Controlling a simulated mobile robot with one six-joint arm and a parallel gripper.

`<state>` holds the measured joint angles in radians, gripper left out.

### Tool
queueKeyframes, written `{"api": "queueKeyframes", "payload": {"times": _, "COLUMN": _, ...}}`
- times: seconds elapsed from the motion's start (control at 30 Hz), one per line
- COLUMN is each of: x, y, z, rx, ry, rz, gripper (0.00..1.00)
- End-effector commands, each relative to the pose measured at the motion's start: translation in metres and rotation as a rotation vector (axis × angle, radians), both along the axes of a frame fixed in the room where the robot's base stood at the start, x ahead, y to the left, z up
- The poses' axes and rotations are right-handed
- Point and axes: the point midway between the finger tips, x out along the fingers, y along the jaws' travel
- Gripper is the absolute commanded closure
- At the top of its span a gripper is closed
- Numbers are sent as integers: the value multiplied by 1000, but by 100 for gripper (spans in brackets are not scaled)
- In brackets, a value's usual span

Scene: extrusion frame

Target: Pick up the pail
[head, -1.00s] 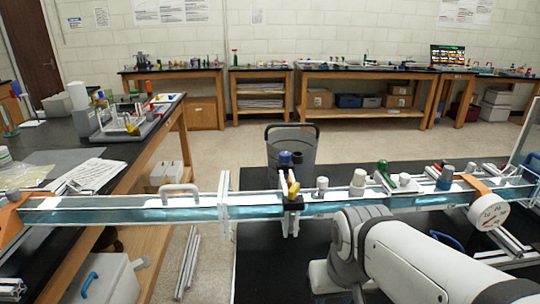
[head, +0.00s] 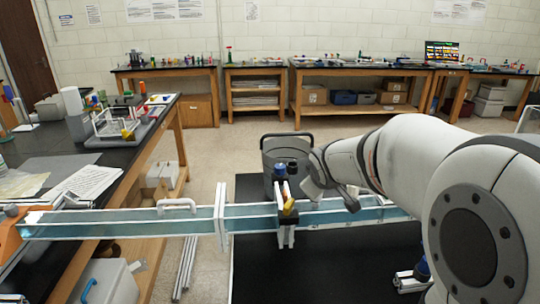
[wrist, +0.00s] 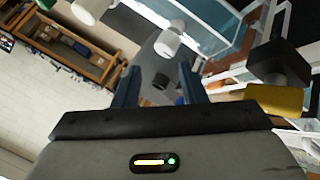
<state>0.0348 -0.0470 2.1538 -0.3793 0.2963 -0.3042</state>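A grey bin-like pail (head: 272,150) with a dark raised handle stands behind the clear channel in the head view. Its lower part is hidden by the channel and the knobs on it. In the wrist view a grey shape (wrist: 148,45) lies beyond the fingers; I cannot tell for sure whether it is the pail. My gripper (wrist: 158,84) is open there, its two dark fingers apart with nothing gripped. In the head view my arm reaches in from the right, its end just right of the pail and above the channel; the fingers are not clear there.
The clear channel (head: 120,226) with blue liquid runs across in front. A bracket with a blue knob (head: 279,170), a black knob and a yellow part (head: 289,206) stands close to my arm's end. A black bench (head: 60,150) is at left. Floor is clear behind the pail.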

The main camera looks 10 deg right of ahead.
Motion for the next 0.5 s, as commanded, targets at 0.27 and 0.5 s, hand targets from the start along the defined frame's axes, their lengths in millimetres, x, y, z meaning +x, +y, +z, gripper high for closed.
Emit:
{"api": "queueKeyframes", "payload": {"times": 0.27, "x": 161, "y": 4, "z": 18, "rx": -351, "ry": -340, "rz": 426, "gripper": 62}}
{"api": "queueKeyframes", "payload": {"times": 0.5, "x": 231, "y": 28, "z": 13, "rx": -564, "ry": -560, "rz": 716, "gripper": 62}}
